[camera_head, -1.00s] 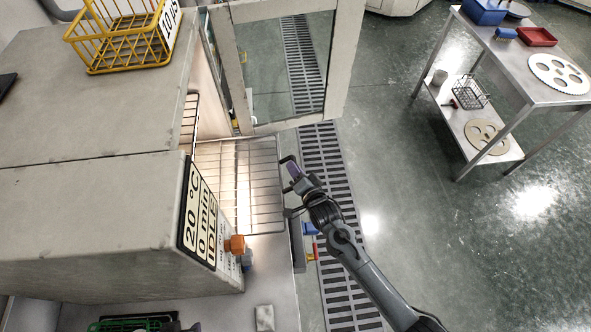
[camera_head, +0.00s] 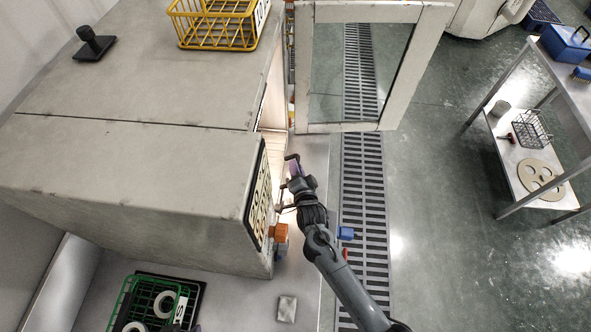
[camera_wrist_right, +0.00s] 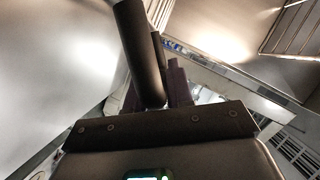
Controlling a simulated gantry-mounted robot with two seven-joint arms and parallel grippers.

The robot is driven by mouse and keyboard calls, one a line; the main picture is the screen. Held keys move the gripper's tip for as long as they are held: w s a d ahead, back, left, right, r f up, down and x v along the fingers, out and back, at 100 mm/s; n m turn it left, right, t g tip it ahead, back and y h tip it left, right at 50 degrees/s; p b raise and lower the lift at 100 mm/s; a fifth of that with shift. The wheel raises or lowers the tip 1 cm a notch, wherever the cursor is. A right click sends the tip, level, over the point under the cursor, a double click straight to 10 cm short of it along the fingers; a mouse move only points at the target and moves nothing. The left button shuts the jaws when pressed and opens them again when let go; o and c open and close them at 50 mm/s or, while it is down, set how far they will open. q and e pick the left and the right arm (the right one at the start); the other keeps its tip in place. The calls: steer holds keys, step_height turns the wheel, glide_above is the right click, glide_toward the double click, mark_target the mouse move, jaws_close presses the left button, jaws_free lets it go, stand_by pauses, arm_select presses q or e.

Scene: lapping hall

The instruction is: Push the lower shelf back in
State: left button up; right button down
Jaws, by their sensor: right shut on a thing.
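The oven-like cabinet (camera_head: 130,170) stands at the left of the head view with its glazed door (camera_head: 345,128) swung open. The lower shelf no longer shows outside the cabinet in the head view; the cabinet's top and front hide it. Wire shelf bars (camera_wrist_right: 298,28) show at the upper right of the right wrist view, but I cannot tell which shelf they belong to. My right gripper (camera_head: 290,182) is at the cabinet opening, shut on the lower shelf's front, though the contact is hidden.
An orange knob (camera_head: 280,232) is on the cabinet front near my right wrist. A yellow wire basket (camera_head: 215,35) stands on top. A green basket with rings (camera_head: 118,300) is at the lower left. Beyond the floor grating (camera_head: 363,200), the floor is clear up to a metal trolley (camera_head: 510,160).

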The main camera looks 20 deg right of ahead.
steer(key=shift+d, duration=0.1)
steer(key=c, duration=1.1)
jaws_free()
steer(key=shift+r, duration=0.15)
steer(key=shift+r, duration=0.3)
steer(key=r, duration=0.4)
steer(key=shift+s+d+p, duration=0.2)
steer(key=shift+s+p, duration=0.05)
steer(key=shift+p, duration=0.15)
steer(key=s+d+r+p, duration=0.1)
steer(key=s+d+r, duration=0.5)
steer(key=s+d, duration=0.1)
steer(key=shift+s+d, duration=0.2)
steer(key=shift+s, duration=0.45)
steer(key=shift+r, duration=0.1)
